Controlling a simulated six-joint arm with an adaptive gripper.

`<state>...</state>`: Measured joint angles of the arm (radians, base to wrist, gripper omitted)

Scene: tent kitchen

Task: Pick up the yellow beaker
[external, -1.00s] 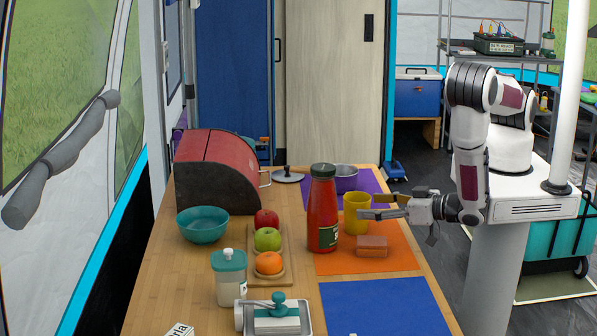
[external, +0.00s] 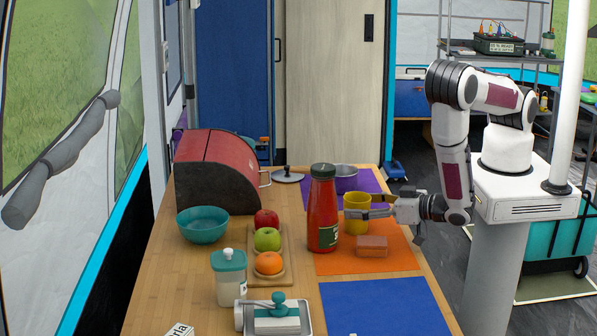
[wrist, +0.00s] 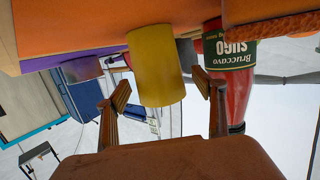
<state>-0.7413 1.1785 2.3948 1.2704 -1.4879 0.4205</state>
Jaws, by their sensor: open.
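The yellow beaker (external: 356,227) stands upright on the orange mat (external: 390,257), beside the red sauce bottle (external: 322,215). My gripper (external: 357,206) is open and level, reaching in from the right at the height of the beaker's upper part. In the wrist view, which is upside down, the beaker (wrist: 155,65) appears between the two spread fingers of my gripper (wrist: 161,82). A gap shows on each side, and no grip is visible. The fingers hide part of the beaker in the external view.
The sauce bottle (wrist: 232,60) stands close to one finger in the wrist view. A reddish-brown block (external: 372,246) lies in front of the beaker. A metal pot (external: 346,178) sits behind on the purple mat (external: 371,182). The blue mat (external: 385,305) is mostly bare.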

